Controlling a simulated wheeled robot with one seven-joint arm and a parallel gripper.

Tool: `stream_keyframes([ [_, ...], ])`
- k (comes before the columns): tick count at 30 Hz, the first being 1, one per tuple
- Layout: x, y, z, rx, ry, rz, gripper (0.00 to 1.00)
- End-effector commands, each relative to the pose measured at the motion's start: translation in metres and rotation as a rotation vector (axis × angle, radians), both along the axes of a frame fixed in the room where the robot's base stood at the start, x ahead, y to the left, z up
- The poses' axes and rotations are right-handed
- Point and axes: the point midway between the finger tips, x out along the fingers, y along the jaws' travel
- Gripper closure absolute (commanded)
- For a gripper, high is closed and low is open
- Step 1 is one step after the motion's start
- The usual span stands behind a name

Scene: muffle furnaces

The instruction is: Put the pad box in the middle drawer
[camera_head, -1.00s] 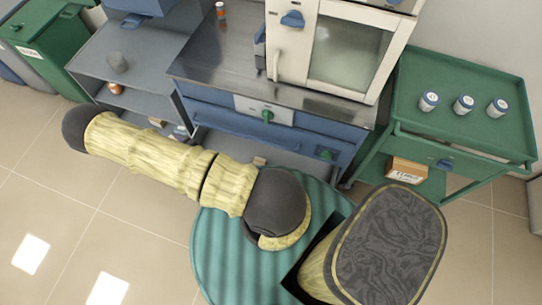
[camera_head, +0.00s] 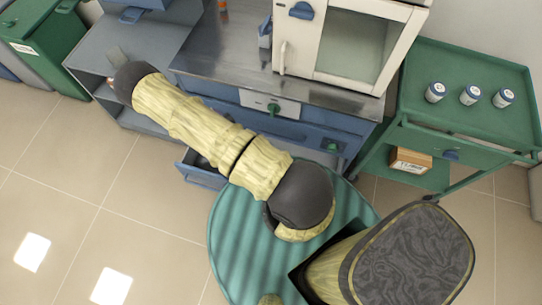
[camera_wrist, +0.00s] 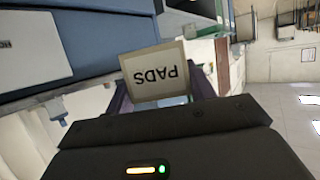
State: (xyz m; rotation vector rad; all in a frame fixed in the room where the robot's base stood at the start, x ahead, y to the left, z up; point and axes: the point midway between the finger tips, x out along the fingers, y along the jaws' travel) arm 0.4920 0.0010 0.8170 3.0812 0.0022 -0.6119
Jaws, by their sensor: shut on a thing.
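The pad box (camera_wrist: 155,76) is a pale box with a "PADS" label, upside down in the wrist view. My gripper (camera_wrist: 163,88) is shut on it, with dark fingers at either side. The blue bench (camera_head: 300,128) has a front with a white panel and green knob (camera_head: 273,108). A blue drawer (camera_head: 203,177) stands pulled out low at the bench's left, partly behind my arm. I cannot tell which drawer it is. In the wrist view, blue furniture (camera_wrist: 100,40) lies behind and left of the box.
A white furnace (camera_head: 345,45) stands on the bench. A green cart (camera_head: 470,65) at the right holds several small jars (camera_head: 470,94) and a cardboard box (camera_head: 410,161) below. A grey shelf unit (camera_head: 85,55) stands left. The tiled floor (camera_head: 110,215) in front is clear.

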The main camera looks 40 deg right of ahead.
Motion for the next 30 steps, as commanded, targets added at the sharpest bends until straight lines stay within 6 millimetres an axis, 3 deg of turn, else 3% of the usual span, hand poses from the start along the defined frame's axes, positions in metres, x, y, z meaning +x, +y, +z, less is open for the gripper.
stream_keyframes([
  [7, 0.0, 0.0, -0.002, 0.0, 0.0, 0.001, 0.69],
  [11, 0.003, 0.001, -0.015, 0.0, -0.001, 0.001, 0.69],
  [30, 0.052, 0.009, -0.158, 0.003, -0.002, 0.051, 0.69],
])
